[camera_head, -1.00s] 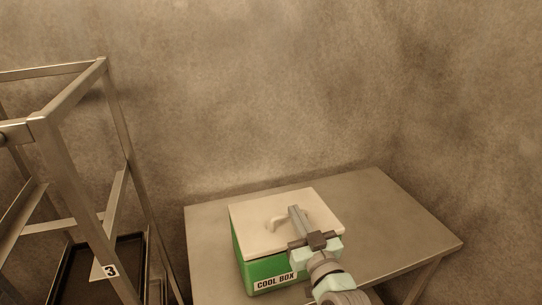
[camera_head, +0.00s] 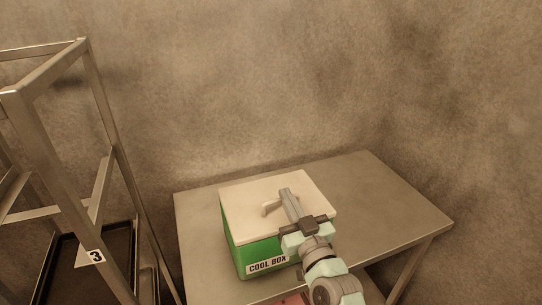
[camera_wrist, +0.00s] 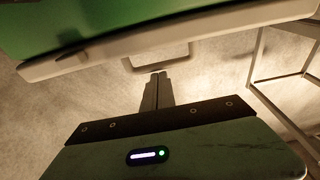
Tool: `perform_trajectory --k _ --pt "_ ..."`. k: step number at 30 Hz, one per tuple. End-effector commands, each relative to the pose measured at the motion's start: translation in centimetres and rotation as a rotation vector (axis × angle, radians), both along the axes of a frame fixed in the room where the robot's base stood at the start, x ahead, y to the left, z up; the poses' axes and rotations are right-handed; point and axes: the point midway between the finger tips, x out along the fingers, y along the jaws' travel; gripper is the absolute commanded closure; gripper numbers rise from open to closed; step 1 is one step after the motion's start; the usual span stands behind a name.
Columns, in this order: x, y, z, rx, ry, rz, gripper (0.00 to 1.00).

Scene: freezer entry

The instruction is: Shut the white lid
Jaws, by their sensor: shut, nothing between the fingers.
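The white lid (camera_head: 250,200) lies flat on top of the green cool box (camera_head: 245,255), and I see no clear gap under it in the head view. A handle (camera_head: 268,208) stands up from the lid. In the wrist view the lid's edge (camera_wrist: 95,55), its handle (camera_wrist: 170,58) and the green box wall (camera_wrist: 90,18) are at the top. My gripper (camera_head: 285,191) is shut and empty, above the lid just right of the handle. Its fingertips (camera_wrist: 158,74) are close to the handle in the wrist view; I cannot tell whether they touch it.
The box stands on the left part of a metal table (camera_head: 385,205), whose right part is bare. A metal rack (camera_head: 100,120) with a dark tray (camera_head: 65,268) and a "3" label (camera_head: 91,257) stands at the left. A plain wall (camera_head: 250,90) is behind.

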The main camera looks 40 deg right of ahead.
Motion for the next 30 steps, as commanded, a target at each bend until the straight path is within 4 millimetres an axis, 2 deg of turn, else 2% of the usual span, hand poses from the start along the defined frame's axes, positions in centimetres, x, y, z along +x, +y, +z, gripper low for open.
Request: perform_trajectory --k 1,6,11,19,24,30 --pt "0.1 0.1 1.2 -0.003 -0.003 0.002 1.0" --pt "0.3 0.2 4.0 -0.004 -0.007 0.003 1.0" --pt "-2.9 1.2 2.7 0.001 -0.003 0.001 1.0" --pt "-7.4 2.8 2.2 -0.002 -0.006 0.002 1.0" --pt "-8.6 3.2 2.1 -0.004 -0.007 0.003 1.0" --pt "-8.8 3.3 2.1 -0.003 -0.006 0.005 1.0"
